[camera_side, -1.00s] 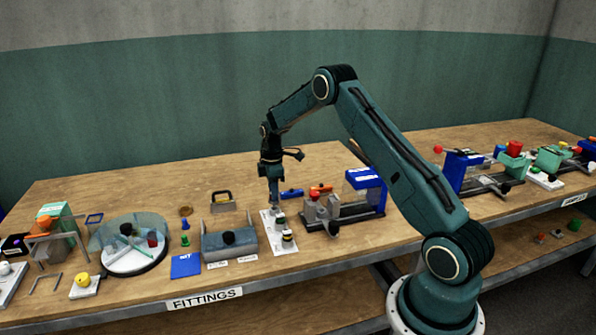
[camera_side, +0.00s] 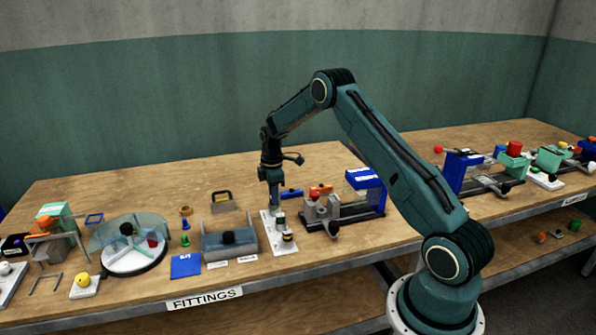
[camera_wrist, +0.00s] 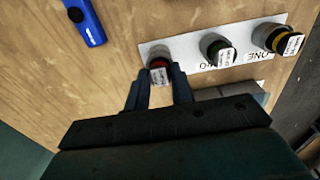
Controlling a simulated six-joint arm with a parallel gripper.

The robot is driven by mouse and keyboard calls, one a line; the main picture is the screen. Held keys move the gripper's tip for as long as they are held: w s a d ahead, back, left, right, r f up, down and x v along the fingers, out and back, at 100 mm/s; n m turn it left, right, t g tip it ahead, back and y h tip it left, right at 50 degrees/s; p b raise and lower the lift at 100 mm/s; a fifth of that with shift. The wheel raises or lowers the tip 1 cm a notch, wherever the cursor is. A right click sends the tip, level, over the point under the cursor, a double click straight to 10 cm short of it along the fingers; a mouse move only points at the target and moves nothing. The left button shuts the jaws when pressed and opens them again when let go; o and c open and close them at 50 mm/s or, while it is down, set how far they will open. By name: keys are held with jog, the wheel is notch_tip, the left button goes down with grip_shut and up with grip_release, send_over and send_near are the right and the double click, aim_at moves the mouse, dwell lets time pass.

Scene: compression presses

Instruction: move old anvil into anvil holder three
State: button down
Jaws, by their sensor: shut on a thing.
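A dark anvil (camera_wrist: 158,70) with a red top and a white label is between my fingertips at the left end of the white holder plate (camera_wrist: 182,47) in the wrist view. My gripper (camera_wrist: 158,82) is shut on it; the gripper also shows in the side view (camera_side: 276,208), pointing down at the plate's far end. I cannot tell whether the anvil is fully seated. Two other labelled anvils stand on the plate: a green-topped one (camera_wrist: 217,50) in the middle and a yellow-banded one (camera_wrist: 284,41) by the word ONE. The third place's lettering is hidden.
A press with a blue block (camera_side: 365,180) stands close to the right of the plate. A grey trough (camera_side: 229,243) with a black knob is close on the left. Bare wood is behind these.

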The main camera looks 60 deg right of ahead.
jog(key=shift+f, duration=0.7)
jog(key=c, duration=1.1)
grip_release()
notch_tip(320, 180, up, 14)
jog(key=shift+f, duration=0.1)
jog(key=shift+a, duration=0.1)
